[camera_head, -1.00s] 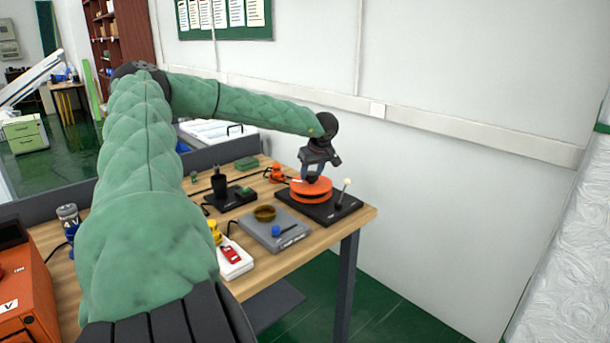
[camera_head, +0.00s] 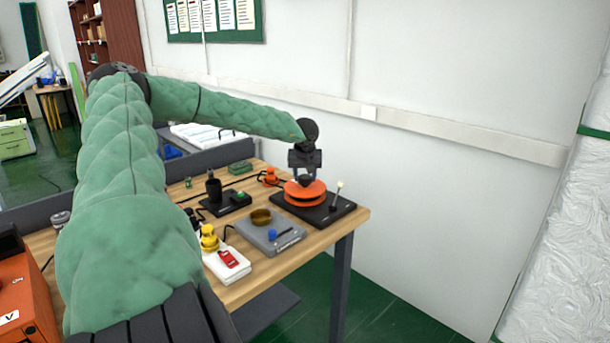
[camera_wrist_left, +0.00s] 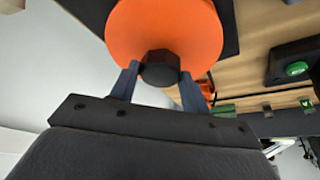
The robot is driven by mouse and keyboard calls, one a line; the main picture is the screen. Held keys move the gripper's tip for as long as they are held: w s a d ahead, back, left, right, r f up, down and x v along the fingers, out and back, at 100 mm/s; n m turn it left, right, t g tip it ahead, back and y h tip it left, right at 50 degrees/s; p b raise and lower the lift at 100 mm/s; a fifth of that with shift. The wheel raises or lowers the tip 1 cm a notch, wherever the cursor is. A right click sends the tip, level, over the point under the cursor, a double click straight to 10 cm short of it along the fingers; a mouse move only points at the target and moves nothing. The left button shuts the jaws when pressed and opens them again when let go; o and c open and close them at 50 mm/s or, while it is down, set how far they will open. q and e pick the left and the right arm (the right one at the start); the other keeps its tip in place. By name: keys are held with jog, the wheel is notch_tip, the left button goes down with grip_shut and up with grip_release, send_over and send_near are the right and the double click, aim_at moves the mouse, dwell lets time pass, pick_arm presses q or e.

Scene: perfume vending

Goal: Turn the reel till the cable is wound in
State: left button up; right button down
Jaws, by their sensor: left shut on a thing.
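The orange reel (camera_head: 305,193) stands on a black base plate (camera_head: 322,214) near the table's far right corner. My left gripper (camera_head: 305,180) is above it, pointing down. In the left wrist view the orange reel (camera_wrist_left: 190,30) has a dark faceted knob (camera_wrist_left: 160,67) at its middle, and my left gripper (camera_wrist_left: 159,88) has one finger on each side of this knob, shut on it. A small orange piece (camera_head: 270,177) lies on the table just left of the reel. I cannot make out how much cable is wound. My right gripper is not in view.
A white-tipped lever (camera_head: 338,188) stands at the base's right. The wall is close behind the reel.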

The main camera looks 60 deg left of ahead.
aim_at(305, 191)
pick_arm(q)
jog(key=shift+f, duration=0.15)
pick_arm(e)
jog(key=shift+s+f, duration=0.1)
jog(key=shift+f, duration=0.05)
pick_arm(q)
jog(key=o, duration=1.4)
jog(key=shift+s+d+r, duration=0.1)
jog(key=shift+d+r, duration=0.05)
jog(key=shift+r, duration=0.5)
jog(key=b+v, duration=0.1)
jog(key=v, duration=0.5)
jog(key=shift+s+d+r, duration=0.1)
jog(key=shift+d+r, duration=0.1)
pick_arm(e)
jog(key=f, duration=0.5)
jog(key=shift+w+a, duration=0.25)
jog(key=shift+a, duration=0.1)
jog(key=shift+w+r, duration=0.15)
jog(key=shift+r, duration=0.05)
